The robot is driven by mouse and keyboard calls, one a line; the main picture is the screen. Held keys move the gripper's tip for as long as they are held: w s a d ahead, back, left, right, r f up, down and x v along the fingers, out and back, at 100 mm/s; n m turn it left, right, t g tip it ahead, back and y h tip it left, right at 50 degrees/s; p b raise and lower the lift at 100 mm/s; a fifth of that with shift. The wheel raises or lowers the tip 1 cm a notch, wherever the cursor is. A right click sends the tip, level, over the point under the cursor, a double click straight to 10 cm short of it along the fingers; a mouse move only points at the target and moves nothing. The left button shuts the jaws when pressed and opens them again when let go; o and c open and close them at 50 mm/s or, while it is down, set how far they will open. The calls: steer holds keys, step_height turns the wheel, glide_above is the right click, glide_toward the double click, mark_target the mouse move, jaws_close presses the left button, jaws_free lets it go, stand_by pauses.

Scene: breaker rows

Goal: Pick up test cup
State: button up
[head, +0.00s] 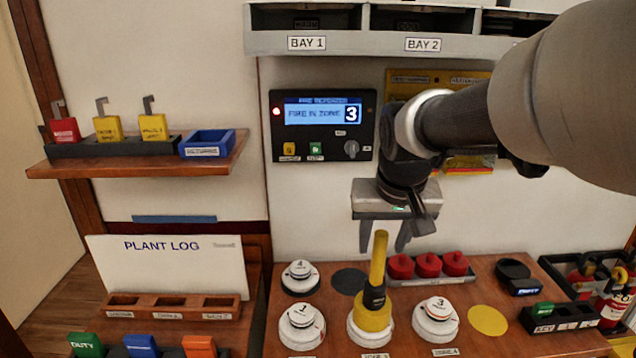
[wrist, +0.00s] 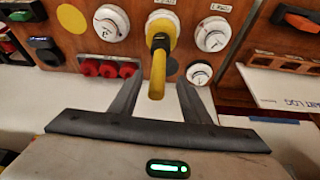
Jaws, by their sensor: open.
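The test cup (head: 373,317) looks to be the yellow cup with a black collar and an upright yellow pole (head: 379,258). It sits over a white base in the middle of the row, between the white detectors marked 1 (head: 302,325) and 3 (head: 436,318). In the wrist view the cup's pole (wrist: 158,72) points toward me. My gripper (head: 384,243) is open and empty, pointing down near the pole's top. In the wrist view my gripper (wrist: 160,84) shows a finger on each side of the pole, with gaps. I cannot tell whether the fingers are level with it.
A detector marked 4 (head: 300,277) and red caps (head: 428,265) stand behind. Flat black (head: 349,281) and yellow (head: 488,320) discs lie on the wooden bench. An alarm panel (head: 322,124) reads fire in zone 3. A bay shelf (head: 361,42) hangs above; a plant log board (head: 170,264) stands left.

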mark_target(378, 263)
steer(key=x, duration=0.3)
steer(key=shift+f, duration=0.15)
steer(key=shift+b+x, duration=0.55)
steer(key=shift+x, duration=2.15)
steer(key=shift+d, duration=0.2)
jaws_close()
